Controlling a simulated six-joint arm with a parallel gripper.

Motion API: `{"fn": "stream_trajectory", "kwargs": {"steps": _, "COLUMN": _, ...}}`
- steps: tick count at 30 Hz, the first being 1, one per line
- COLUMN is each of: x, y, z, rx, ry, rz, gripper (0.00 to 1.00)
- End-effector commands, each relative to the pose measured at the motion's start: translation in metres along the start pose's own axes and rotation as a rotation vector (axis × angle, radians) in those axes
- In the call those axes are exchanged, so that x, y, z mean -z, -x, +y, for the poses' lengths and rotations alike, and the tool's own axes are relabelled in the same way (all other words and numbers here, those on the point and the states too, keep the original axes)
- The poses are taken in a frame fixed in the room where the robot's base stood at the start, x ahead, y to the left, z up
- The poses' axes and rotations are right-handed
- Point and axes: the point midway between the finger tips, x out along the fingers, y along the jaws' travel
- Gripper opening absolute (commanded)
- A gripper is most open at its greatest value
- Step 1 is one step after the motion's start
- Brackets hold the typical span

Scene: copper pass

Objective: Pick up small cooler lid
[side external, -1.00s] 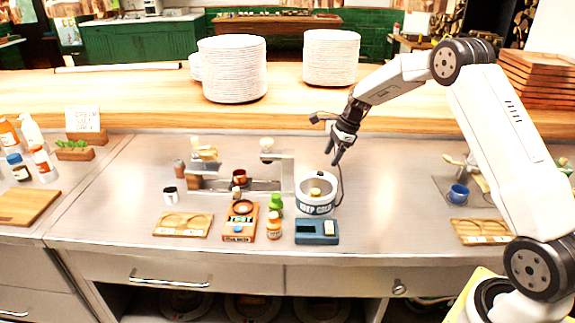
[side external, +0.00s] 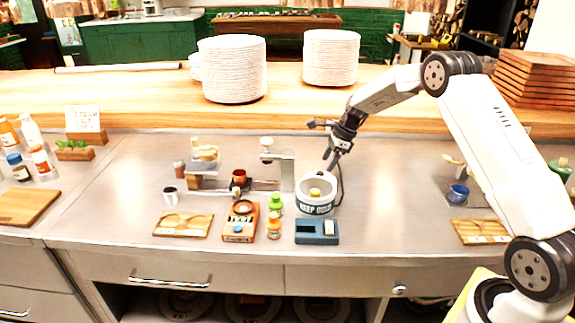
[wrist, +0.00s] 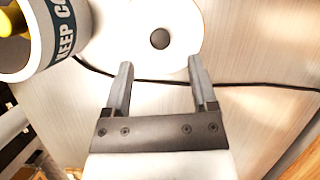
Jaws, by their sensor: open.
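The small cooler lid (wrist: 175,20) is a white round disc with a dark knob (wrist: 160,38), lying beside the cooler at the top of the wrist view. Its upper part is cut off by the frame edge. In the side view my gripper (side external: 332,165) hangs just above and behind the small "KEEP COLD" cooler (side external: 316,209), which is open with something yellow inside.
A dark cable (wrist: 255,86) runs across the counter under my fingers. A blue scale-like box (side external: 317,232), a green bottle (side external: 276,204) and an orange device (side external: 240,225) stand near the cooler. Plate stacks (side external: 331,58) stand on the wooden shelf behind. The counter right of the cooler is clear.

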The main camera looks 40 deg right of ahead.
Motion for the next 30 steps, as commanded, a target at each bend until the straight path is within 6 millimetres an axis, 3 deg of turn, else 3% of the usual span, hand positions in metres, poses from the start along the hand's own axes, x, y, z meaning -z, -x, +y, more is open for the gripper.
{"fn": "stream_trajectory", "kwargs": {"steps": 15, "x": -0.002, "y": -0.048, "z": -0.001, "rx": -0.001, "ry": 0.001, "rz": 0.000, "gripper": 0.74}}
{"fn": "stream_trajectory", "kwargs": {"steps": 30, "x": -0.002, "y": -0.050, "z": -0.001, "rx": 0.000, "ry": 0.001, "rz": 0.000, "gripper": 0.74}}
